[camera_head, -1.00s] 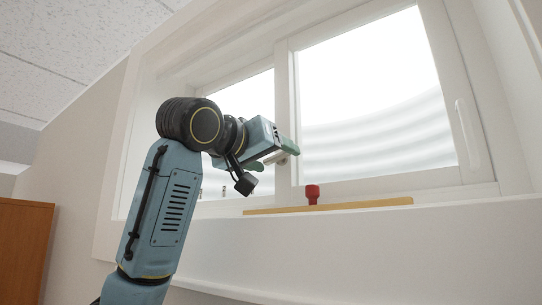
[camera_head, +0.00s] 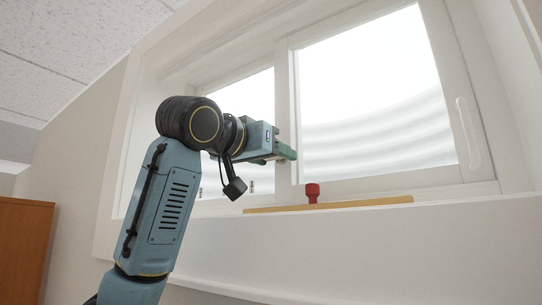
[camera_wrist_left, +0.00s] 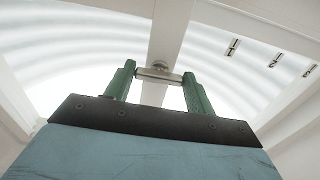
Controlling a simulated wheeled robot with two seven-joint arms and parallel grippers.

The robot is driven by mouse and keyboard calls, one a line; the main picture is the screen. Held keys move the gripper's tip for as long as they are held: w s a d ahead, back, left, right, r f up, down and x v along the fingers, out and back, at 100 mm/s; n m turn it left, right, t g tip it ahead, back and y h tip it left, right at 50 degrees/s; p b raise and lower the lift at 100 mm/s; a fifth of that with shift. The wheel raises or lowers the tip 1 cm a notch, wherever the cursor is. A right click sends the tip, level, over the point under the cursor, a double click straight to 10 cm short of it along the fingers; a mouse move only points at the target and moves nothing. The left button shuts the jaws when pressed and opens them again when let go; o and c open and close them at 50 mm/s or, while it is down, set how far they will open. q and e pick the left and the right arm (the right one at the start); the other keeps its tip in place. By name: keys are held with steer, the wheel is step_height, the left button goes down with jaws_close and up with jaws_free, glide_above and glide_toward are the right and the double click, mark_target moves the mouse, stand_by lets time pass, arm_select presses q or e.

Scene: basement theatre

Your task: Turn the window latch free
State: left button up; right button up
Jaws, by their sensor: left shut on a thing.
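The window latch (camera_wrist_left: 158,74) is a small pale metal bar with a round hub, on the white upright between the two panes in the left wrist view. My left gripper (camera_wrist_left: 158,70) has its two green fingers at either end of the bar and is shut on it. In the head view my left gripper (camera_head: 280,156) reaches the middle upright of the window (camera_head: 375,95) from the left, and its fingers hide the latch there. My right gripper is not in view.
A red knob-like piece (camera_head: 312,192) stands at a yellow wooden strip (camera_head: 345,205) on the sill, below and right of my gripper. A white handle (camera_head: 466,133) is on the right frame. A brown cabinet (camera_head: 22,245) stands at lower left.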

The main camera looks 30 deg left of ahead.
arm_select(q)
steer(key=o, duration=1)
steer(key=shift+s, duration=0.1)
steer(key=s+b, duration=0.1)
steer(key=s, duration=0.3)
steer(key=s+a+b, duration=0.1)
steer(key=s+b, duration=0.1)
steer(key=s, duration=0.2)
steer(key=s+b, duration=0.2)
steer(key=s, duration=0.3)
steer(key=shift+s+a, duration=0.1)
steer(key=shift+a, duration=0.3)
